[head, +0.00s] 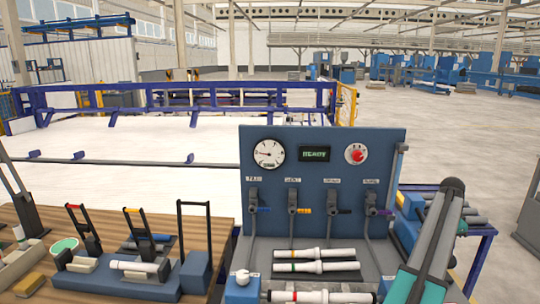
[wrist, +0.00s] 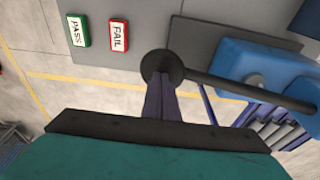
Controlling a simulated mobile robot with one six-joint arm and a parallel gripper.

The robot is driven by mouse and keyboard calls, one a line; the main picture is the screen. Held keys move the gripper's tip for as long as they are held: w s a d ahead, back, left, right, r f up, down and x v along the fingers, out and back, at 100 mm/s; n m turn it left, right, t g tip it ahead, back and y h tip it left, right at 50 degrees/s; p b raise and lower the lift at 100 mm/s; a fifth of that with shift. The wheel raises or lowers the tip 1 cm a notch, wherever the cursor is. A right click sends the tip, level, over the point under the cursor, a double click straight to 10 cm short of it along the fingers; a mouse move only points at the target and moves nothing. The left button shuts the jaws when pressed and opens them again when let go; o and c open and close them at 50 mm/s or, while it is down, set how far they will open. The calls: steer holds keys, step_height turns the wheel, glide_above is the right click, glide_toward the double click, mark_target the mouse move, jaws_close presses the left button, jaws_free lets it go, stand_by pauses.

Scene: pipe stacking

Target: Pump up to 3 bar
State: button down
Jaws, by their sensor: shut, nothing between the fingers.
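The blue test panel (head: 325,222) carries a round white gauge (head: 269,153) whose needle points left; its numbers are too small to read. A display (head: 314,154) shows green text that looks like READY. A red knob (head: 356,153) is at the right. A row of small-labelled valve levers is below, including a blue-tipped one (head: 254,198) and a purple-tipped one (head: 371,200). In the wrist view, my gripper (wrist: 162,90) is shut and empty, its fingers pointing at a black round knob (wrist: 162,65) on a dark rod. I cannot tell whether they touch.
White pipes (head: 315,253) lie on the bench before the panel. A wooden table (head: 150,228) with clamps and tools stands left. A green PASS pad (wrist: 76,31) and a red FAIL pad (wrist: 118,36) lie near the knob. A blue block (wrist: 262,68) is at the right.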

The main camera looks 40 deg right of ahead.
steer(key=s+d+p+v, duration=0.1)
steer(key=p+v, duration=0.3)
steer(key=v, duration=0.4)
steer(key=shift+s+a+r, duration=0.2)
steer(key=shift+s+a, duration=0.05)
steer(key=shift+s, duration=0.1)
steer(key=shift+f, duration=0.1)
steer(key=shift+w+b+x, duration=0.2)
steer(key=shift+b+x, duration=0.2)
steer(key=shift+x, duration=0.6)
steer(key=shift+w+b+x, duration=0.2)
steer(key=shift+b+x, duration=0.2)
steer(key=shift+x, duration=0.6)
steer(key=shift+a+f+b, duration=0.15)
steer(key=shift+f+b, duration=0.35)
steer(key=shift+f, duration=1.35)
steer(key=s+d+p+v, duration=0.1)
steer(key=p+v, duration=0.2)
steer(key=v, duration=0.4)
steer(key=shift+s+a+r+p, duration=0.3)
steer(key=shift+r+p, duration=0.1)
steer(key=shift+r, duration=0.1)
